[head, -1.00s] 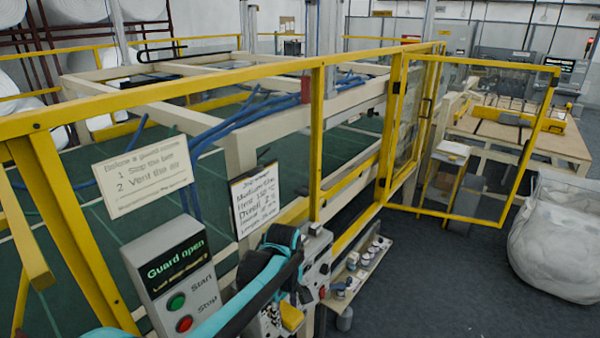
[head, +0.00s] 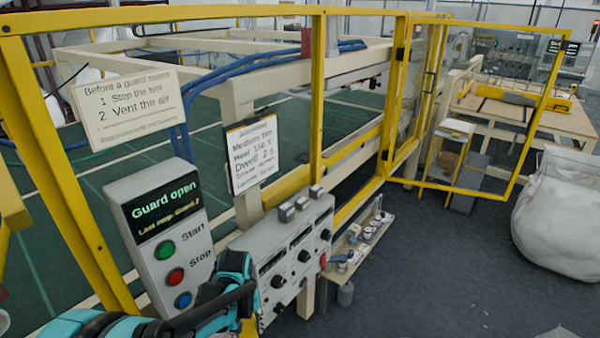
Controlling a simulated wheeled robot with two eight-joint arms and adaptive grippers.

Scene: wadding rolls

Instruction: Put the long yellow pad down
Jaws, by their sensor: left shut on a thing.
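My left gripper (head: 240,290) is in the lower middle of the head view, at the end of my teal and black arm. It is in front of the grey control panel with knobs. Below it a small yellow piece (head: 248,327) shows, at the bottom edge of the picture. It looks like part of the long yellow pad, shut in the gripper; its length and most of its shape are hidden by the gripper and the picture edge. The fingertips cannot be made out clearly. My right gripper is not in view.
The grey control panel (head: 285,262) and the "Guard open" box (head: 150,215) stand close to the arm. Yellow guard rails (head: 318,100) run behind them. A narrow shelf (head: 372,238) holds small pots. A white bulky bag (head: 560,215) stands at right; dark floor between is mostly clear.

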